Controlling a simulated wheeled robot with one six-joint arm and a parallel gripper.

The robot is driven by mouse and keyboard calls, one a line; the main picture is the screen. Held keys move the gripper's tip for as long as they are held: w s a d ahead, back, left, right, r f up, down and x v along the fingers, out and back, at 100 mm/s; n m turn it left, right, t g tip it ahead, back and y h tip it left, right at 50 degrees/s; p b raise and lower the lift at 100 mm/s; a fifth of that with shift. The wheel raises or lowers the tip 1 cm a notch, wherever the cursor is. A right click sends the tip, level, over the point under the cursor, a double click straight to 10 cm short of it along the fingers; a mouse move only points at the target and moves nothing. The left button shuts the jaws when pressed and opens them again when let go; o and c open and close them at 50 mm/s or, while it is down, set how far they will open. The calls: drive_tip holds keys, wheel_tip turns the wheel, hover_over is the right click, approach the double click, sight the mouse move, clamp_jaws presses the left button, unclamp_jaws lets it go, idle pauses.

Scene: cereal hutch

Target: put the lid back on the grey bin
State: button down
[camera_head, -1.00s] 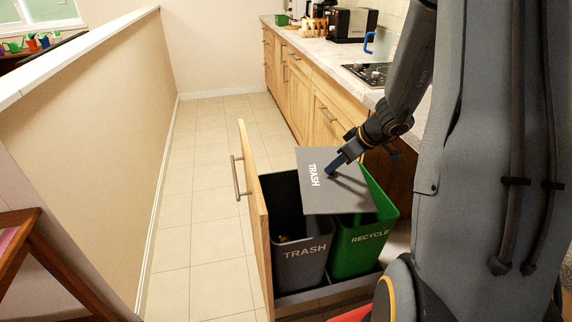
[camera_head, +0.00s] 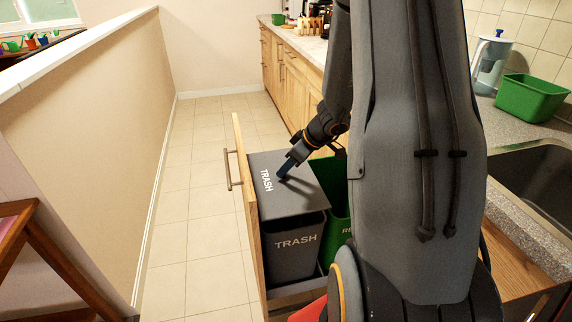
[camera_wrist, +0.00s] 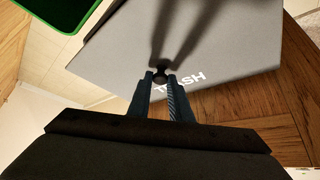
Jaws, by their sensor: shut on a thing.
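The grey lid (camera_head: 294,190), marked TRASH, lies over the top of the grey bin (camera_head: 292,250) in the pulled-out drawer. It looks roughly level and lined up with the bin's rim; whether it is fully seated I cannot tell. My gripper (camera_head: 284,176) is on top of the lid, shut on its small dark knob. The bin's inside is hidden under the lid.
The green recycle bin (camera_head: 335,205) stands open to the right of the grey bin, partly hidden by my arm. The wooden drawer front (camera_head: 246,210) with its handle (camera_head: 230,170) is on the left. Tiled floor (camera_head: 195,220) is clear beyond it. A sink (camera_head: 545,185) is at right.

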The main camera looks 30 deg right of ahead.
sight(285, 176)
drive_tip(key=shift+f+b, duration=0.45)
drive_tip(key=shift+f, duration=1.15)
wheel_tip(285, 176, down, 2)
drive_tip(key=b, duration=0.3)
drive_tip(key=shift+f, duration=0.1)
drive_tip(key=shift+f+b, duration=0.2)
drive_tip(key=shift+b, duration=2.6)
idle(1.5)
idle(0.4)
drive_tip(key=c, duration=1)
unclamp_jaws()
drive_tip(key=shift+c, duration=0.2)
drive_tip(key=shift+r, duration=0.1)
